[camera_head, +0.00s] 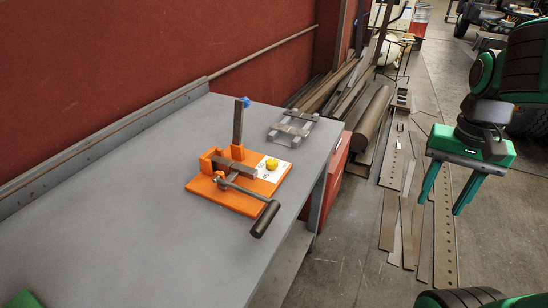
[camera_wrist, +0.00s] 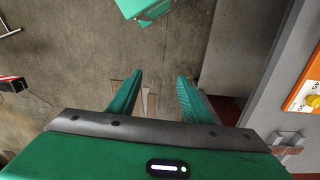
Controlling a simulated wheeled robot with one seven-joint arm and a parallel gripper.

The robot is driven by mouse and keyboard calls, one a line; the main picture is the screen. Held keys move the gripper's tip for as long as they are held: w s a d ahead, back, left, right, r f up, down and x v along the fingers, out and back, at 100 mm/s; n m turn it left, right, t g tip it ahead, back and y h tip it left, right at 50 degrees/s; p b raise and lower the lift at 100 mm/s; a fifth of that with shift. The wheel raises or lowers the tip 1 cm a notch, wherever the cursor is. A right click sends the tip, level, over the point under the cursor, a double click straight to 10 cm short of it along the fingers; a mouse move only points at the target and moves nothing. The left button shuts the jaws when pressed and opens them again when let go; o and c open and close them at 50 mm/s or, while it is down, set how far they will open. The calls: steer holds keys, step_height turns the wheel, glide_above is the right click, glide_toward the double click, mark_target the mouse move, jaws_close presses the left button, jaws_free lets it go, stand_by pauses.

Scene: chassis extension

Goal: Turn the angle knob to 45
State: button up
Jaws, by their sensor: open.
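The angle knob (camera_head: 271,164) is a small yellow knob on a white marked plate (camera_head: 272,173) of an orange fixture (camera_head: 225,199) on the workbench. Its setting is too small to read. The fixture also carries a dark upright bar with a blue tip (camera_head: 243,101) and a lever with a dark cylindrical handle (camera_head: 265,219). My gripper (camera_head: 447,194) is open and empty, off the bench to the right, far from the knob. In the wrist view my open fingers (camera_wrist: 158,98) point down at the floor, and part of the orange fixture (camera_wrist: 301,92) and the yellow knob (camera_wrist: 312,101) show at the right edge.
The grey workbench (camera_head: 130,220) has clear space left of and in front of the fixture. A small metal frame (camera_head: 293,128) lies behind it on the bench. A red wall (camera_head: 150,45) borders the bench's back. Metal bars and plates (camera_head: 400,190) lie on the floor to the right.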

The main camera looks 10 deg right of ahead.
steer(key=w+a+r+m, duration=0.1)
steer(key=w+a, duration=0.1)
steer(key=w, duration=0.3)
steer(key=w+a+r, duration=0.2)
steer(key=w+a, duration=0.1)
steer(key=w, duration=0.2)
steer(key=m, duration=0.4)
glide_above(272, 161)
step_height(272, 161, down, 11)
steer(key=shift+s+f, duration=0.1)
